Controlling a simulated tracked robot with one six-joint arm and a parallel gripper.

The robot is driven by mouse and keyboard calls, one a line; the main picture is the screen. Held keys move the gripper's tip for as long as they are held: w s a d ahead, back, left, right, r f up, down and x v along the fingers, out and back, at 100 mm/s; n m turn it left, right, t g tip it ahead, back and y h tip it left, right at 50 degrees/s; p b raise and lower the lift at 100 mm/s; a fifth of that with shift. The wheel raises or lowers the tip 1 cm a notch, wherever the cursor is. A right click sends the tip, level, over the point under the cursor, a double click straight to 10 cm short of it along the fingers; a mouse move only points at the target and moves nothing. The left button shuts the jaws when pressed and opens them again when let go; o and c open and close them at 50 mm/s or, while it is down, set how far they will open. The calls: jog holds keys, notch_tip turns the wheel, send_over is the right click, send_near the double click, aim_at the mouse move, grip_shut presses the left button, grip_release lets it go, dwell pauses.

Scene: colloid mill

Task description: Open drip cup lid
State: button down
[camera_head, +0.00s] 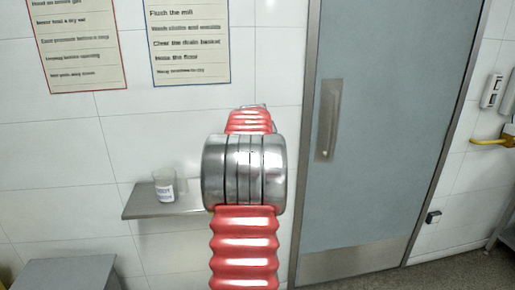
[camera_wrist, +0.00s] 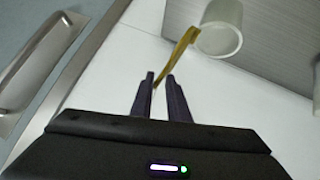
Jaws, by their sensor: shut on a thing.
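The drip cup (camera_head: 165,187) is a clear, pale cup with a white label, standing on a small wall shelf left of my arm in the head view. In the wrist view the cup (camera_wrist: 222,28) is at the top, its round mouth facing the camera. A thin yellowish strip, apparently the lid (camera_wrist: 180,47) seen nearly edge-on, runs from beside the cup's rim down to my fingertips. My gripper (camera_wrist: 161,77) is shut on the lid's end, apart from the cup itself. In the head view my arm hides my gripper.
The shelf (camera_head: 140,204) has a bare left part. A grey door (camera_head: 375,130) with a long metal handle (camera_head: 327,120) stands right of my arm. Two posters (camera_head: 190,40) hang above on the white tiled wall. A grey surface (camera_head: 65,275) is at lower left.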

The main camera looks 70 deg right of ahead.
jog(key=c, duration=2)
grip_release()
jog(key=shift+s+f, duration=0.15)
jog(key=shift+f, duration=0.2)
jog(key=shift+r, duration=0.1)
jog(key=shift+r, duration=0.15)
jog(key=shift+a+r, duration=0.1)
jog(key=shift+a, duration=0.05)
jog(key=v, duration=1.3)
jog(key=shift+a, duration=0.15)
